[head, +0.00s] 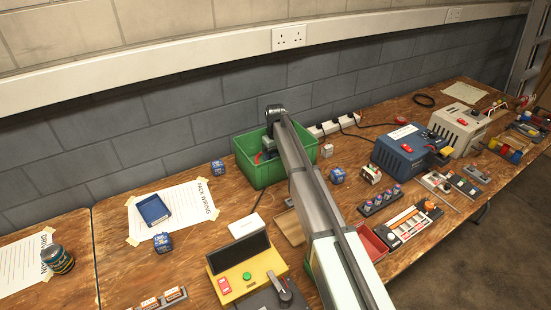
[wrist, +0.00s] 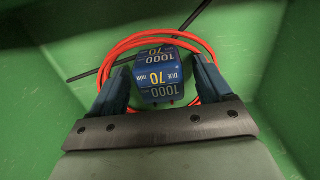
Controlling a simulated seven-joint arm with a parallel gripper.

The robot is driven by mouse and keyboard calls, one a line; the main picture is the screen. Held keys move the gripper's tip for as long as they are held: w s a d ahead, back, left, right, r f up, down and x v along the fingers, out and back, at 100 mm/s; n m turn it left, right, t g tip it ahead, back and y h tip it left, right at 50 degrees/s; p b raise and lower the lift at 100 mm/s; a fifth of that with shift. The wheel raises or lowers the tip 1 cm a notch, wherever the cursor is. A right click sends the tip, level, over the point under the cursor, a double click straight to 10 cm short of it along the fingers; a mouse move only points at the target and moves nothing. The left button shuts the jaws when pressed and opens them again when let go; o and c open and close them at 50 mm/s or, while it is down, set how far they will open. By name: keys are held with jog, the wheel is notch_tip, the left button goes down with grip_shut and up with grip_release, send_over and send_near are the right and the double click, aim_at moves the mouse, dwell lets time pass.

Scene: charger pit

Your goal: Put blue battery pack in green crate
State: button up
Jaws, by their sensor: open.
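The green crate (head: 262,176) stands against the back wall in the head view. My gripper (head: 269,148) reaches down into it, partly hidden by the crate wall and my arm. In the wrist view the crate's green walls (wrist: 285,75) surround my gripper (wrist: 161,78), which is open. A blue battery pack (wrist: 160,72) with "1000" and "70" markings lies in the crate between the spread fingers. I cannot tell whether the fingers touch it. Similar small blue blocks stand on the bench, left of the crate (head: 217,168), right of it (head: 337,176) and near the paper (head: 163,242).
A red-orange cable loop (wrist: 207,48) and a thin dark rod (wrist: 98,70) lie in the crate by the pack. A yellow box (head: 247,270) stands in front; chargers (head: 405,150) crowd the right.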

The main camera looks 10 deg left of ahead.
aim_at(276, 155)
notch_tip(276, 155, up, 12)
dwell(0.5)
